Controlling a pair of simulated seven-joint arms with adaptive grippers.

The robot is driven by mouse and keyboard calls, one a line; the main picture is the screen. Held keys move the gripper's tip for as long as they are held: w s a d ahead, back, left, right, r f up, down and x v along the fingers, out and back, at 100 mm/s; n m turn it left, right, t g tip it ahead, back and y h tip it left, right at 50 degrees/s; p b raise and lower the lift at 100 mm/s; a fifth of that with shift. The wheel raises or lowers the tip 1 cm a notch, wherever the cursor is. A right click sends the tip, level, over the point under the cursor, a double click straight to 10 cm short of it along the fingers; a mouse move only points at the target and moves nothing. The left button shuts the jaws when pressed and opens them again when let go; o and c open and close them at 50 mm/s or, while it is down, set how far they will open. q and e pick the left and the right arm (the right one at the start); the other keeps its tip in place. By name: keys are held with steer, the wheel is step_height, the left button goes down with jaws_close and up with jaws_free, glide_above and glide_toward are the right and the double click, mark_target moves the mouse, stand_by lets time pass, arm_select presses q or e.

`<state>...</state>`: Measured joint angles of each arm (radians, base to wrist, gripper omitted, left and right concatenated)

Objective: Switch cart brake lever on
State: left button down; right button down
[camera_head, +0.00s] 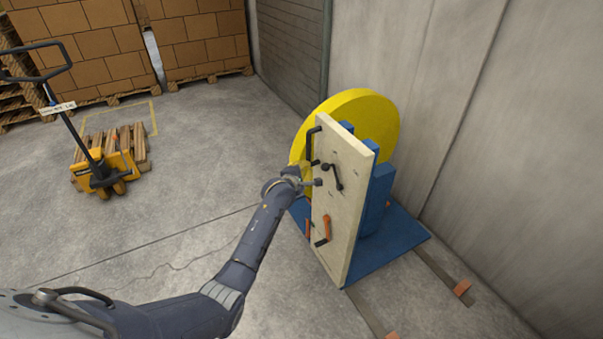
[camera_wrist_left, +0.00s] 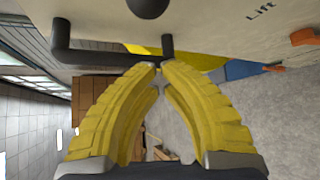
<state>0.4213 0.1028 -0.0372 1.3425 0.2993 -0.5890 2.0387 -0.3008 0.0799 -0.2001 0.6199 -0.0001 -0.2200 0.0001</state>
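The cart (camera_head: 349,215) has an upright beige panel with several levers on its face. A bent black lever (camera_head: 335,176) is at mid-height, and an orange lever (camera_head: 326,228) is lower down. A black bar handle (camera_head: 309,146) is at the upper left edge; it also shows in the left wrist view (camera_wrist_left: 105,58). No label marks the brake lever legibly. My left gripper (camera_head: 309,181) is at the panel's left edge. In the left wrist view its yellow fingertips (camera_wrist_left: 162,68) are drawn together beside the bar handle's end, with nothing seen held. My right gripper is not in view.
A yellow disc (camera_head: 376,112) and a blue base (camera_head: 397,244) belong to the cart. A concrete wall (camera_head: 470,130) stands close behind it. A pallet jack (camera_head: 99,172) and stacked boxes (camera_head: 95,50) are at the left. The floor between is clear.

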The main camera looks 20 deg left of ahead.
arm_select(q)
steer(key=shift+w+d+r, duration=0.1)
steer(key=shift+d+r, duration=0.25)
steer(key=shift+d, duration=0.55)
steer(key=shift+d+r, duration=0.3)
steer(key=shift+d, duration=0.6)
steer(key=shift+r, duration=0.1)
steer(key=shift+d+r+m+t, duration=0.15)
steer(key=shift+m+t, duration=0.15)
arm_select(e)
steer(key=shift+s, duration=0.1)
arm_select(q)
steer(key=shift+s+d+r+y, duration=0.15)
steer(key=shift+s+r+y, duration=0.1)
steer(key=shift+s+y, duration=0.05)
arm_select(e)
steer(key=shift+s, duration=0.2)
